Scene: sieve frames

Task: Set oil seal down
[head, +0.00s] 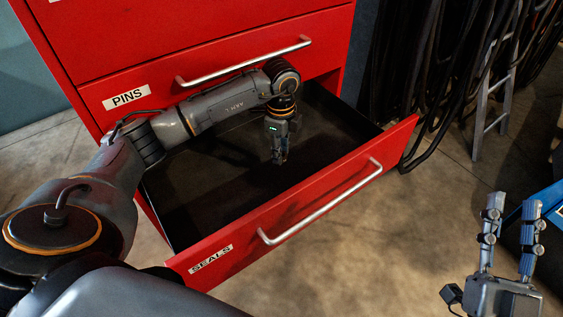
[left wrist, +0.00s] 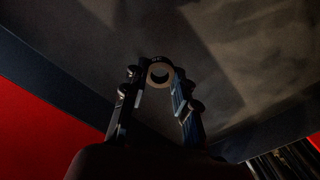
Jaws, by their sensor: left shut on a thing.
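The oil seal (left wrist: 157,60) is a small dark ring with a round hole, seen in the left wrist view between the fingertips. My left gripper (head: 279,159) is shut on it and points down inside the open drawer labelled SEALS (head: 215,259). In the left wrist view the gripper (left wrist: 159,78) has a finger on each side of the ring. I cannot tell whether the seal touches the drawer floor (head: 215,190). In the head view the seal is too small or hidden to make out. My right gripper (head: 512,204) is open and empty at the lower right, outside the drawer.
The drawer is dark inside and looks otherwise empty, with free floor around the gripper. A closed drawer labelled PINS (head: 127,97) is above it, its handle (head: 245,62) close to my left arm. Black hoses (head: 430,90) and a ladder (head: 492,90) stand behind at right.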

